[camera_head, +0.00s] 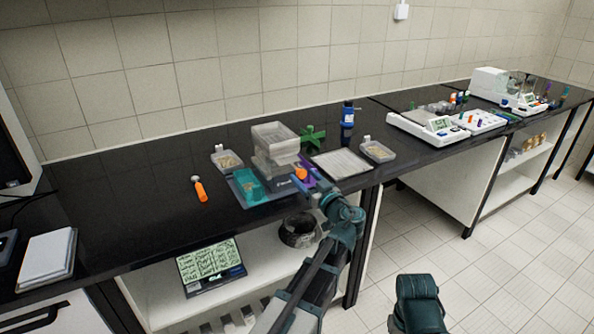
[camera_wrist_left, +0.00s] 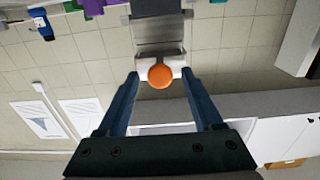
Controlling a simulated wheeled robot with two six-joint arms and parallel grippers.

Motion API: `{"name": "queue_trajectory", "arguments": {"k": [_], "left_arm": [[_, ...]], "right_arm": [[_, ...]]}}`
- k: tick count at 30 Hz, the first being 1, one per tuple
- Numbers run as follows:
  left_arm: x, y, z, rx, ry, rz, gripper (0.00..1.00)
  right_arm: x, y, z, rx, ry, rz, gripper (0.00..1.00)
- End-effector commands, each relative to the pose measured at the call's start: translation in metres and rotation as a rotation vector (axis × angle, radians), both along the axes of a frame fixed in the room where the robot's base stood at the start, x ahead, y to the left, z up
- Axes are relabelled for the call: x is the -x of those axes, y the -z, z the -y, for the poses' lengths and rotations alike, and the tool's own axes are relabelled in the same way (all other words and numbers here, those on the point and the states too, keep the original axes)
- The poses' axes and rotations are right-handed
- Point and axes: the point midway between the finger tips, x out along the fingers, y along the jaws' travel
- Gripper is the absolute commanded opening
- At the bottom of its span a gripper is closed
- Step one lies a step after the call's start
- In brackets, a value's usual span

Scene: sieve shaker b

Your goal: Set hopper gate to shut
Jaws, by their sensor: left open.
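The sieve shaker (camera_head: 275,143) stands near the bench's front edge, with a grey stacked upper body and a dark base holding a teal part (camera_head: 247,186). An orange round knob (camera_head: 300,174) is on its front; I take it for the hopper gate's handle. My left gripper (camera_head: 309,188) is just in front of it and partly hides the shaker's right side. In the left wrist view, the orange knob (camera_wrist_left: 160,75) shows between the open fingers (camera_wrist_left: 160,84), with a visible gap on both sides. The gate's position cannot be told.
An orange-handled scoop (camera_head: 200,190) lies left of the shaker. Small trays (camera_head: 227,160), a flat pan (camera_head: 341,163), a green stand (camera_head: 312,134) and a blue bottle (camera_head: 347,120) are close around it. A bench edge and lower shelf are below.

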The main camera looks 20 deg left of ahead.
Motion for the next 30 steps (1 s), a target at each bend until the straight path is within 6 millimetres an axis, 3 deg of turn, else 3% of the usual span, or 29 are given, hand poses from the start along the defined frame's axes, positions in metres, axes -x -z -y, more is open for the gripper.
{"name": "queue_trajectory", "arguments": {"k": [3, 9, 22, 23, 30], "left_arm": [[-0.015, 0.0, -0.018, 0.0, -0.002, 0.0, 0.67], [-0.028, 0.0, -0.035, 0.001, 0.0, -0.001, 0.67], [-0.032, 0.0, -0.041, 0.001, 0.001, -0.001, 0.67], [-0.032, 0.0, -0.041, 0.001, 0.001, -0.001, 0.66], [-0.032, 0.0, -0.041, 0.001, 0.001, -0.001, 0.22]], "right_arm": [[0.0, 0.0, 0.0, 0.0, 0.0, 0.0, 0.5], [0.0, 0.0, 0.0, 0.0, 0.0, 0.0, 0.5], [0.0, 0.0, 0.0, 0.0, 0.0, 0.0, 0.5], [0.0, 0.0, 0.0, 0.0, 0.0, 0.0, 0.5], [0.0, 0.0, 0.0, 0.0, 0.0, 0.0, 0.5]]}}
